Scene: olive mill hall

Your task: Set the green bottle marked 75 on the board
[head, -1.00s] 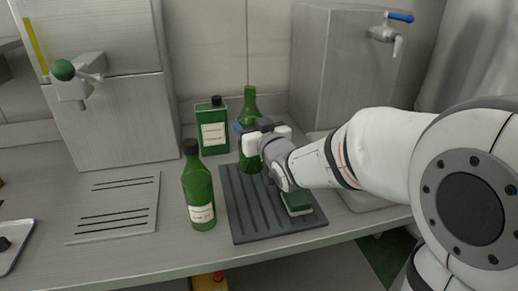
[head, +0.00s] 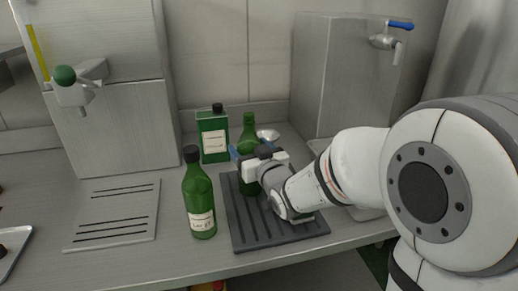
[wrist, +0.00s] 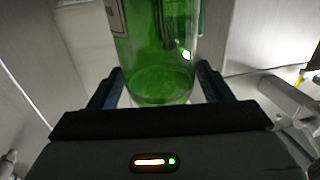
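My gripper (head: 248,156) is shut on a green uncapped glass bottle (head: 248,128), which stands upright between the two fingers. The wrist view also shows the bottle (wrist: 158,50) between the fingers, with part of a pale label at its left. The bottle's base is over the far left part of a dark grey ribbed board (head: 246,236); I cannot tell whether it touches. A second green bottle (head: 199,196) with a black cap and a pale label stands just left of the board. I cannot read a 75 on either bottle.
A green rectangular can (head: 213,134) stands behind the board, and a shiny metal object (head: 267,135) lies nearby. A slotted metal plate (head: 115,208) is at the left. Steel tanks with taps (head: 80,75) (head: 385,40) stand at the back left and right.

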